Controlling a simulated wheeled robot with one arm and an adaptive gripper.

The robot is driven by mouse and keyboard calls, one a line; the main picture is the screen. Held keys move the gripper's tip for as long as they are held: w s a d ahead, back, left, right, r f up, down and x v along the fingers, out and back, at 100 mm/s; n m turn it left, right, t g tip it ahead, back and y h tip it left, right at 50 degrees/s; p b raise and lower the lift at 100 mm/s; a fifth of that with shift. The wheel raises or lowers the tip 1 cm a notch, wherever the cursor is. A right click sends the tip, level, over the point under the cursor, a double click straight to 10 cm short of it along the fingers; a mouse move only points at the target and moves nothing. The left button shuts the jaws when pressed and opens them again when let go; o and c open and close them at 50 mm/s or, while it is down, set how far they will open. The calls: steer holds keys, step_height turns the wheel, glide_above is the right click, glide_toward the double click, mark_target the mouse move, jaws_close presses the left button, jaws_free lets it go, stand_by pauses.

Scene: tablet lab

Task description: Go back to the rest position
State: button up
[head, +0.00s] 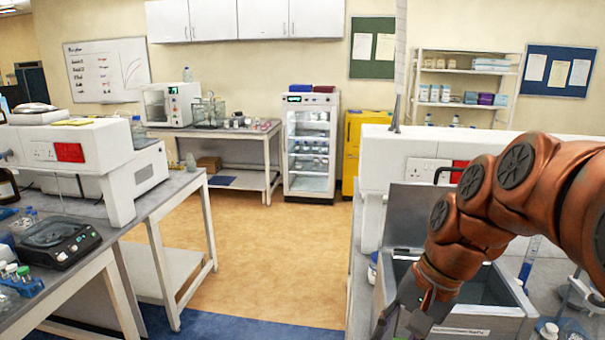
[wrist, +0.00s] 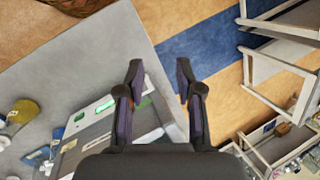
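My copper-coloured arm reaches in from the right of the head view, over the right bench. My gripper (head: 402,318) is low in that view, at the front left of a grey open-topped box; its fingers are hard to make out there. In the wrist view my gripper (wrist: 160,72) has its two dark fingers well apart, with nothing between them. Beyond the fingertips are the bench edge and the floor.
The grey box (head: 507,308) has its lid raised and stands on the right bench. The left bench (head: 160,205) carries a black-topped device (head: 55,238). The tan floor (head: 270,240) between the benches is clear. A glass-door fridge (head: 310,147) stands at the back.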

steer(key=s+d+f+n+g+h, duration=0.1)
steer(key=s+d+f+n+h, duration=0.1)
steer(key=s+f, duration=0.3)
steer(key=s+d+f+n+h, duration=0.2)
steer(key=s+f, duration=0.3)
steer(key=s, duration=0.7)
steer(key=shift+s+f+n+g, duration=0.25)
steer(key=shift+f+n+g, duration=0.15)
steer(key=shift+n, duration=0.5)
steer(key=shift+a, duration=0.15)
